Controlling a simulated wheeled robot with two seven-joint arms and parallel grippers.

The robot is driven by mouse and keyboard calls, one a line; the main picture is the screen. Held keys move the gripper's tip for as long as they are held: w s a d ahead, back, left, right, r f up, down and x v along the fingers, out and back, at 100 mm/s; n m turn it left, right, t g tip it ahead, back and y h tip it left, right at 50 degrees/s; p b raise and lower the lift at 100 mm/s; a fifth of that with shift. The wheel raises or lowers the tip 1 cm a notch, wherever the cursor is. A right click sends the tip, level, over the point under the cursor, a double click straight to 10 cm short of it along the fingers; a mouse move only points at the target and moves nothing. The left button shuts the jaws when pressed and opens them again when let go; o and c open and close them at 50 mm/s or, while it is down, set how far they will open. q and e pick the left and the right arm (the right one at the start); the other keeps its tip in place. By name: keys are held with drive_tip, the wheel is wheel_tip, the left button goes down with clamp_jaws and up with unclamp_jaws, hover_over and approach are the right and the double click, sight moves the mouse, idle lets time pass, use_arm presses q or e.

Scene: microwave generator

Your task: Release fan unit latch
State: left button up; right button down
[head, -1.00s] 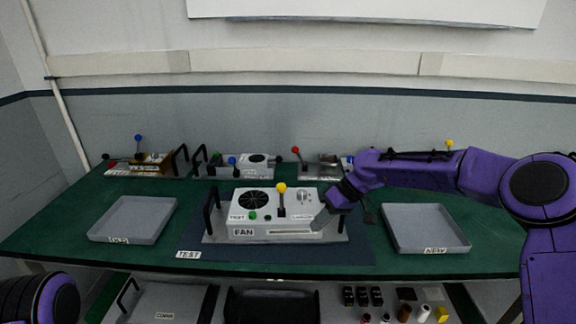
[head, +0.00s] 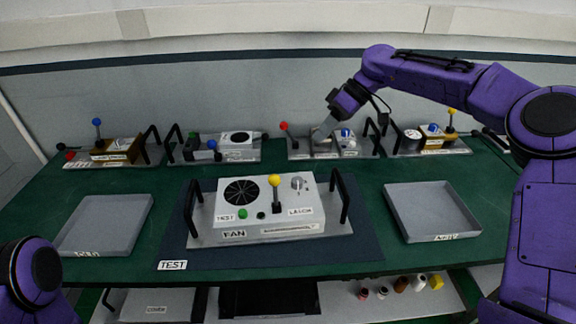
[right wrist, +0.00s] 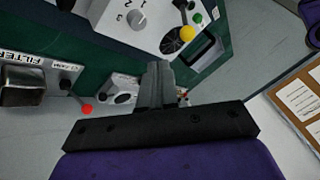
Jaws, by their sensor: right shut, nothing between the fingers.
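The white fan unit (head: 262,231) stands on the dark TEST mat (head: 350,258) in the middle of the bench. Its top carries a round black grille (head: 241,192), a green button (head: 243,214), a dial (head: 298,184) and a black lever with a yellow ball (head: 275,181), which looks about upright. A LATCH label (head: 300,211) is right of the lever. In the right wrist view, the fan unit (right wrist: 150,22) shows at the top. My right gripper (head: 320,133) is shut and empty, raised behind the fan unit; its fingers show together in the wrist view (right wrist: 155,85). My left gripper is out of view.
Several units line the back, including one with a red-ball lever (head: 283,126) near my right gripper; its FILTER label (right wrist: 27,80) shows in the wrist view. A grey tray (head: 70,246) lies left and another (head: 395,222) right. Black handles (head: 340,200) flank the fan unit.

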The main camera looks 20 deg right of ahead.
sight(275, 190)
drive_tip(key=x, duration=0.3)
drive_tip(key=p+x, duration=0.1)
drive_tip(key=x, duration=0.3)
drive_tip(key=p+x, duration=0.1)
drive_tip(key=x, duration=0.2)
drive_tip(key=shift+w+a+f, duration=0.15)
drive_tip(key=shift+w+f, duration=0.1)
drive_tip(key=shift+w, duration=0.15)
drive_tip(key=a, duration=0.1)
drive_tip(key=s+a+p, duration=0.1)
drive_tip(key=shift+s+a+r, duration=0.15)
drive_tip(key=shift+s+a, duration=0.15)
drive_tip(key=shift+a, duration=0.05)
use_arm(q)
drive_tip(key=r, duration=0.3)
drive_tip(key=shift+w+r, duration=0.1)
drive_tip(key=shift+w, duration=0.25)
use_arm(e)
drive_tip(key=shift+s+a, duration=0.2)
drive_tip(key=shift+a, duration=0.05)
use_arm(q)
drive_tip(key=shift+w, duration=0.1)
